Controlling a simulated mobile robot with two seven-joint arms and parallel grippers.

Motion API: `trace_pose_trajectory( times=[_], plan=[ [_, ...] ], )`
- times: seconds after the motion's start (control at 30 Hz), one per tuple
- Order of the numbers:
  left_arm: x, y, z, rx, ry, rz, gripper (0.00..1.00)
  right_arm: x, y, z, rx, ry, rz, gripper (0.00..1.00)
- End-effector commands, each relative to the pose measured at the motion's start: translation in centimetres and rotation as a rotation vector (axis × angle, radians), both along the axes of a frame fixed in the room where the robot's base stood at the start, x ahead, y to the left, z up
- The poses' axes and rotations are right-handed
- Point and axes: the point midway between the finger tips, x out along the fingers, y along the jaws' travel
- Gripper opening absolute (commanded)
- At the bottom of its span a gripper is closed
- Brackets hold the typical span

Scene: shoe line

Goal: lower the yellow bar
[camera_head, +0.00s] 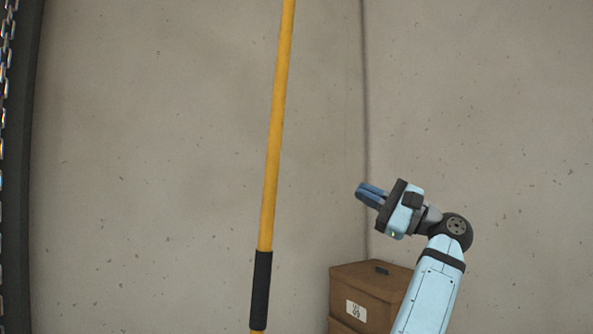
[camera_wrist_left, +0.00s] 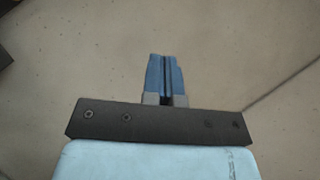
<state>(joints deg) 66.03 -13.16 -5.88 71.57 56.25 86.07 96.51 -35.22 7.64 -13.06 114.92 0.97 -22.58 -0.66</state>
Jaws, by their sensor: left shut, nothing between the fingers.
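The yellow bar (camera_head: 274,130) stands nearly upright in the head view, leaning slightly to the right at its top. Its upper end runs out of the top of the picture. A black grip sleeve (camera_head: 261,290) wraps its lower part, and a short yellow piece shows below it at the bottom edge. My left gripper (camera_head: 362,191) is to the right of the bar, apart from it, pointing left. Its blue fingers are closed together and empty; they also show shut in the left wrist view (camera_wrist_left: 165,60). The bar is not recognisable in the left wrist view. My right gripper is out of view.
A brown box (camera_head: 371,292) with a white label stands below my left gripper, on top of another box. A dark post with a chain (camera_head: 8,60) runs down the left edge. A bare concrete wall (camera_head: 150,150) lies behind. The space between bar and gripper looks clear.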

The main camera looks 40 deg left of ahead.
Motion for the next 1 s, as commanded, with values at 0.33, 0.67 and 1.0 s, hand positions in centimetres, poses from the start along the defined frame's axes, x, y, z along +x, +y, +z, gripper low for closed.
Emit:
trace_pose_trajectory(
  times=[0.33, 0.67, 1.0],
  plan=[
    [-4.1, -1.9, 7.4, -0.270, -0.477, -0.083, 0.00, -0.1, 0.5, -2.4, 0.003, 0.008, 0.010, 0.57],
    [-5.1, 1.4, 8.1, -0.287, -0.507, -0.082, 0.00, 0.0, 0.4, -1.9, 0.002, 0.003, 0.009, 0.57],
    [-6.6, 8.3, 8.5, -0.284, -0.505, -0.083, 0.00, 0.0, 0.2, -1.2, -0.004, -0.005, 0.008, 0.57]
  ],
)
